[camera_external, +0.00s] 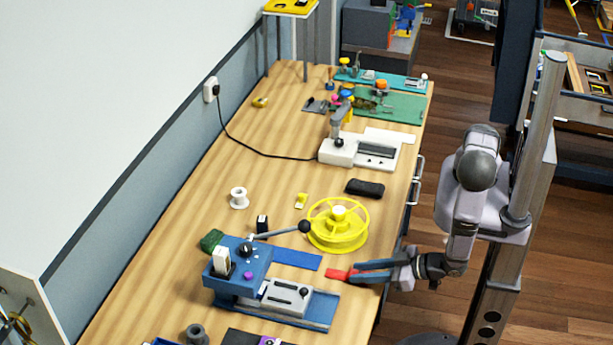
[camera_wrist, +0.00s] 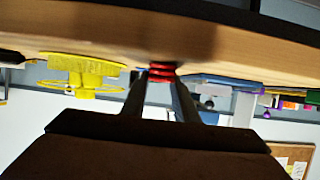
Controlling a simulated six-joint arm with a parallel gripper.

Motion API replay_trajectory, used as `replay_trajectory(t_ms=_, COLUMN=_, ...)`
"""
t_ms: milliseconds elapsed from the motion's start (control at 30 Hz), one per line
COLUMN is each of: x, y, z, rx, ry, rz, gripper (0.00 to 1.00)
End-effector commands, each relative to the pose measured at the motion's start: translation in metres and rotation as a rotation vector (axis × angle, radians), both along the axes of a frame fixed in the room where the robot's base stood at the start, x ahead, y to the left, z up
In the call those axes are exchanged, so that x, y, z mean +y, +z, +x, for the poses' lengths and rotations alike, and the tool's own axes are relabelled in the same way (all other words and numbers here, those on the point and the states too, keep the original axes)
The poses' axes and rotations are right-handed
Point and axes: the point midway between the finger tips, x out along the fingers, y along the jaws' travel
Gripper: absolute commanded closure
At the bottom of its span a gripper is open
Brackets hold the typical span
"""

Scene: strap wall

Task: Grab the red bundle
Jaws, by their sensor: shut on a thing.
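The red bundle (camera_external: 338,274) lies at the tips of my gripper (camera_external: 352,271) near the table's right edge. In the wrist view the red bundle (camera_wrist: 161,72) shows between the two dark fingertips of my gripper (camera_wrist: 160,78), which are closed around it. The fingers reach in from the right in the external view. Part of the bundle is hidden by the fingers. I cannot tell whether it touches the table.
A blue machine (camera_external: 238,270) with a lever stands left of the bundle, with a flat blue strip (camera_external: 297,259) beside it. A yellow reel (camera_external: 338,238) lies behind, and a black pouch (camera_external: 365,188) farther back. The table's right edge is close to my gripper.

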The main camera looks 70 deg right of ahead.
Motion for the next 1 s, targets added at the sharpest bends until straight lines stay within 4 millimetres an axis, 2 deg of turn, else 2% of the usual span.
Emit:
replay_trajectory(t_ms=267, x=0.001, y=0.016, z=0.0, rx=0.0, ry=-0.001, rz=0.003, gripper=0.96)
replay_trajectory(t_ms=700, x=0.0, y=0.074, z=0.0, rx=0.0, ry=-0.001, rz=0.005, gripper=0.96)
replay_trajectory(t_ms=1000, x=0.0, y=0.096, z=0.0, rx=0.0, ry=-0.001, rz=0.002, gripper=0.96)
